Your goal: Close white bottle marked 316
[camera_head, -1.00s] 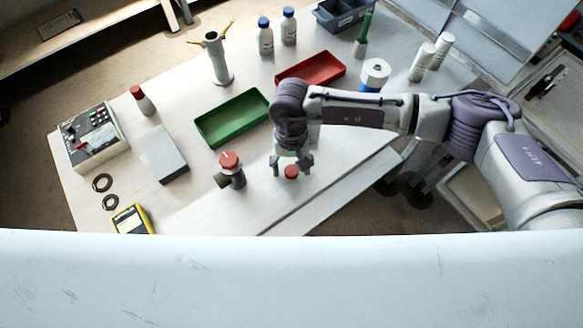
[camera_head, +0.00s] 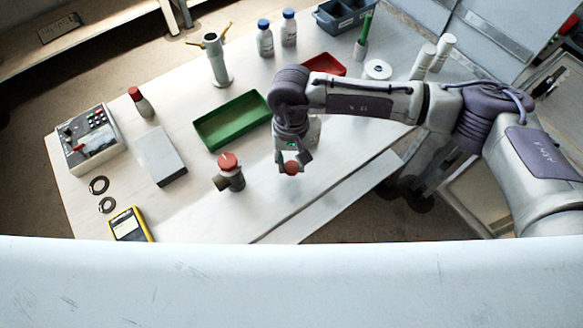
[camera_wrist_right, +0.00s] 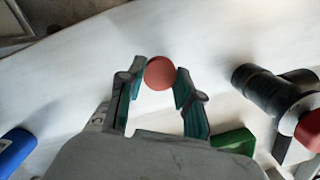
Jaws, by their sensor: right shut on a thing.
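My right gripper (camera_head: 291,168) is shut on a small round red cap (camera_wrist_right: 160,73). In the right wrist view the fingertips touch it on both sides, and it hangs or sits just at the table's front part; I cannot tell if it is clear of the surface. A pale rounded thing (camera_head: 313,132) stands behind the right gripper, mostly hidden by the arm. I cannot tell whether it is the white bottle, and no 316 marking is readable. Two white bottles (camera_head: 424,60) stand at the far right. My left gripper is not in view.
A dark fitting with a red knob (camera_head: 230,170) stands just left of the right gripper. A green tray (camera_head: 235,143), a red tray (camera_head: 326,62), a red-capped bottle (camera_head: 141,103), two blue-capped bottles (camera_head: 265,42) and a grey box (camera_head: 161,157) stand around.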

